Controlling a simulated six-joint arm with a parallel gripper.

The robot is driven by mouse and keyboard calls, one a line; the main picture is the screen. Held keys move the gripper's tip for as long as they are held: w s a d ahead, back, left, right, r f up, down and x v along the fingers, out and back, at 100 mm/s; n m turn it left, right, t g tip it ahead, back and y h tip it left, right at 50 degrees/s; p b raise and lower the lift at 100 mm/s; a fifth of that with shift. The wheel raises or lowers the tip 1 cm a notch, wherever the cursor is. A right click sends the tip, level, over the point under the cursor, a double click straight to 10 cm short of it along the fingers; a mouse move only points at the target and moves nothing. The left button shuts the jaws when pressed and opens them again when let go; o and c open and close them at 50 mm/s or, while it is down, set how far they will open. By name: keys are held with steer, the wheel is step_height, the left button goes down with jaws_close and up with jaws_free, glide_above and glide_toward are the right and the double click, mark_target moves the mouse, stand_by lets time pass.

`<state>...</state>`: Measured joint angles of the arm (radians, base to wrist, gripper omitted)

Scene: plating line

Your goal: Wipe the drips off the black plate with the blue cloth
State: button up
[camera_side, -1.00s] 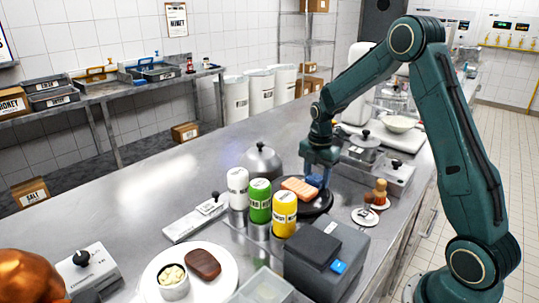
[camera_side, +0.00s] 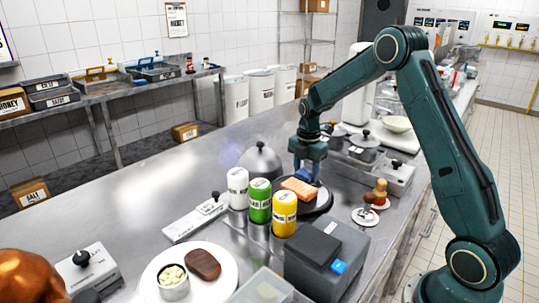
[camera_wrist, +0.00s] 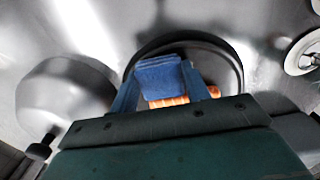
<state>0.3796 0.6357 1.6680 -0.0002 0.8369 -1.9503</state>
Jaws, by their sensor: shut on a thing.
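The black plate (camera_side: 318,207) is on the steel counter, with an orange salmon-like fillet (camera_side: 299,188) lying on it. My gripper (camera_side: 309,170) is at the far edge of the plate, behind the fillet. It is shut on the folded blue cloth (camera_side: 304,177). In the wrist view the blue cloth (camera_wrist: 160,76) sits between the fingers over the plate (camera_wrist: 222,58), and part of the fillet (camera_wrist: 170,102) shows below it. I cannot tell whether the cloth touches the plate. No drips are distinguishable; the cloth and gripper hide part of the plate.
A steel dome (camera_side: 261,162) stands left of the plate, close to my gripper. White (camera_side: 238,188), green (camera_side: 259,201) and yellow (camera_side: 284,214) bottles stand in front. A small saucer (camera_side: 366,217) is to the right. The counter is bare at back left.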

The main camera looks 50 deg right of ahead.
mark_target(316, 185)
steer(key=shift+s+a, duration=0.1)
steer(key=shift+s, duration=1.85)
steer(key=shift+s+r, duration=0.15)
steer(key=shift+r, duration=0.5)
steer(key=shift+s+r, duration=0.15)
steer(key=shift+r, duration=0.45)
step_height(316, 185, up, 6)
steer(key=shift+f, duration=0.15)
steer(key=shift+s+a, duration=0.1)
